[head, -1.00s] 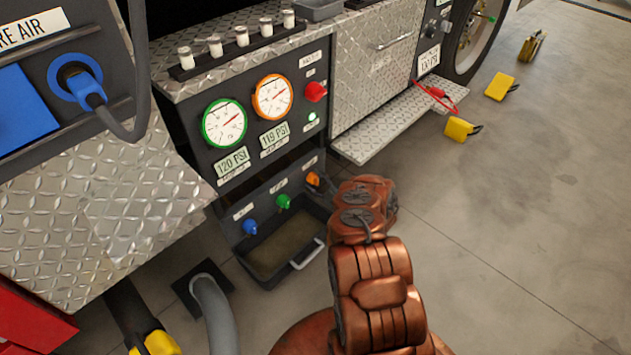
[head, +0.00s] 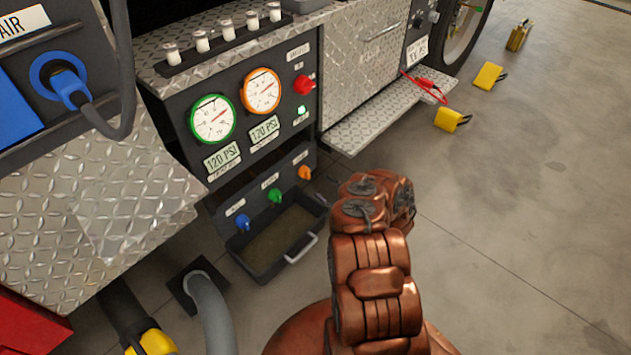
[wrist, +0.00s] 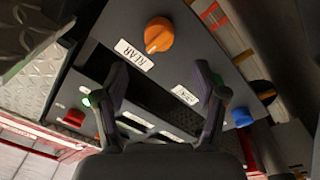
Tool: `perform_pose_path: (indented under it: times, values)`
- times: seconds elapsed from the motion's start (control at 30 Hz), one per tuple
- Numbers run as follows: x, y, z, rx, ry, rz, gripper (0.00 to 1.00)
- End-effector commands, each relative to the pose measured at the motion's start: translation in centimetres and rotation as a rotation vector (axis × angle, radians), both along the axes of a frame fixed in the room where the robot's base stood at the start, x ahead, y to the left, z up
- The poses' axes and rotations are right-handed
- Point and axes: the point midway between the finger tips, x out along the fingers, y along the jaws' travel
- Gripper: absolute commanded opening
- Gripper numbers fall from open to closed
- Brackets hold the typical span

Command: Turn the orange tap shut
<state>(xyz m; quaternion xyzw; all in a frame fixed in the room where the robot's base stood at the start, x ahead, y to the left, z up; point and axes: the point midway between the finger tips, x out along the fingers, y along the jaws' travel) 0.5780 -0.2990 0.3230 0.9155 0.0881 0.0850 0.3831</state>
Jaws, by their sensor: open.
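The orange tap (head: 304,173) is at the right end of a row of three small taps on the low dark panel under the gauges. It also shows in the wrist view as an orange knob (wrist: 159,34), beyond the fingertips. My gripper (wrist: 160,72) is open and empty, with its two fingers spread and the knob apart from them. In the head view my arm is to the right of the tap, and the fingers are hidden behind it. I cannot tell the tap's exact turn.
The green tap (head: 275,195) and blue tap (head: 242,222) sit left of the orange one. A dark tray (head: 262,275) with a handle is below. Green-rimmed (head: 213,119) and orange-rimmed (head: 261,91) gauges are above, both labelled 120 PSI. A metal step (head: 350,135) juts out at right.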

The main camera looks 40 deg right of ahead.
Motion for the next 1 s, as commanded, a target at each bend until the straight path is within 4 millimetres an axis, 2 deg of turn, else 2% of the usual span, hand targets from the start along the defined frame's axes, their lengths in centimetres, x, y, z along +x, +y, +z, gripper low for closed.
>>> perform_pose_path:
  times: [0.1,0.3,1.0]
  values:
    - [-1.4,-0.5,-0.1,0.0,0.001,-0.002,0.71]
    - [-2.5,-0.6,-0.2,0.0,-0.001,0.001,0.71]
    - [-2.6,-0.5,-0.2,0.0,-0.001,0.003,0.71]
